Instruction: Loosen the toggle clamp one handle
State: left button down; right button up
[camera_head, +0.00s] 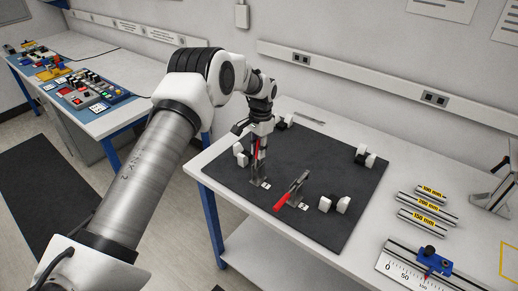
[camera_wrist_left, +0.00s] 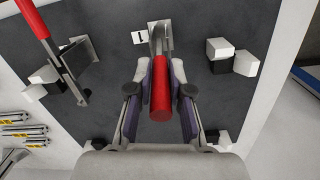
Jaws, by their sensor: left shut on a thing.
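A toggle clamp (camera_wrist_left: 161,38) with a red handle (camera_wrist_left: 160,98) stands on the black mat (camera_head: 330,165). A small white label (camera_wrist_left: 140,37) lies beside its base; its mark is hard to read. My left gripper (camera_head: 257,150) points down over this clamp, with its fingers on both sides of the red handle. In the left wrist view the gripper (camera_wrist_left: 160,100) is shut on the handle, whose end faces the camera. In the head view the gripper covers part of this handle, which looks nearly upright. My right gripper is not in view.
A second clamp (camera_head: 297,186) with a tilted red handle (camera_head: 281,203) stands close to the right. Several white and black blocks (camera_head: 342,204) sit around the mat. Marked bars (camera_head: 422,222) and a ruler fixture with a blue slider (camera_head: 432,259) lie on the right of the table.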

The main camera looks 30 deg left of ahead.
pick_arm(q)
jog(key=shift+s, duration=0.1)
jog(key=c, duration=1.1)
grip_release()
jog(key=shift+s, duration=0.2)
jog(key=shift+r, duration=0.1)
jog(key=r, duration=0.8)
jog(key=w+r, duration=0.1)
jog(key=r, duration=0.3)
jog(key=shift+f, duration=0.1)
